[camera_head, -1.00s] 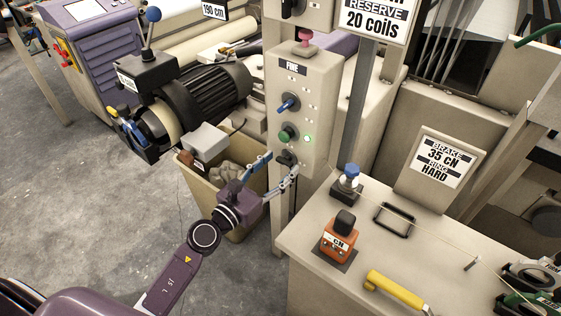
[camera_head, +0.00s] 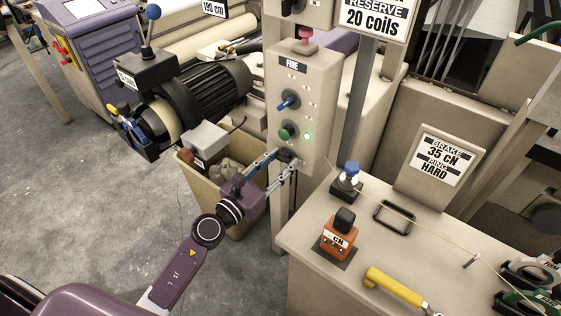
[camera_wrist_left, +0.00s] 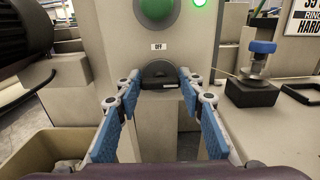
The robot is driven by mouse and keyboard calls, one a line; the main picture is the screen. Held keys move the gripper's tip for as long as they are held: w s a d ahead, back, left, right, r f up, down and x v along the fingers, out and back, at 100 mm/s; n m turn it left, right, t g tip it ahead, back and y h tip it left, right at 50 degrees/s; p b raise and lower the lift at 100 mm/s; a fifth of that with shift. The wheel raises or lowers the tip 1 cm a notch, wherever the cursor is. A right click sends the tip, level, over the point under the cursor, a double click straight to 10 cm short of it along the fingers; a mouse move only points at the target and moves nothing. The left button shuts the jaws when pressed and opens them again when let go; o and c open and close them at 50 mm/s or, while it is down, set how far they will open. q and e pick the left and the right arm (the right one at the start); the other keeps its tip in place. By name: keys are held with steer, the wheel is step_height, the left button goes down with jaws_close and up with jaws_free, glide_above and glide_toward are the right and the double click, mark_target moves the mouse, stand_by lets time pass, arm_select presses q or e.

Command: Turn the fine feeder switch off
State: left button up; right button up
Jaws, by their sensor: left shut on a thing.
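The beige feeder panel (camera_head: 315,105) marked FINE carries a blue lever switch (camera_head: 289,103), a green button (camera_head: 289,132) and a lit green lamp (camera_head: 307,135). At its bottom is the black fine feeder switch (camera_wrist_left: 160,72), under a small OFF label (camera_wrist_left: 160,46) in the left wrist view. My left gripper (camera_head: 284,160) is shut on this black switch, with one blue-padded finger at each side of it. The fingers partly hide the switch in the head view. My right gripper is not in view.
A black motor (camera_head: 205,92) and a waste bin (camera_head: 246,222) stand left of the panel. To the right is a table (camera_head: 300,240) with an orange device (camera_head: 338,238), a blue-topped knob (camera_head: 350,170) and a yellow-handled tool (camera_head: 395,289).

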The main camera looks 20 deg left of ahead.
arm_select(q)
steer(key=shift+n+p, duration=0.45)
steer(key=shift+n, duration=0.75)
steer(key=n+p, duration=0.1)
steer(key=n, duration=0.4)
steer(key=shift+a, duration=0.15)
steer(key=n+p, duration=0.1)
steer(key=n, duration=0.4)
steer(key=shift+w+n+p, duration=0.1)
steer(key=shift+n+p, duration=0.3)
steer(key=n+p, duration=0.1)
steer(key=n, duration=0.3)
steer(key=shift+a+f, duration=0.1)
steer(key=shift+f, duration=0.1)
steer(key=shift+n, duration=0.4)
steer(key=o, duration=1.2)
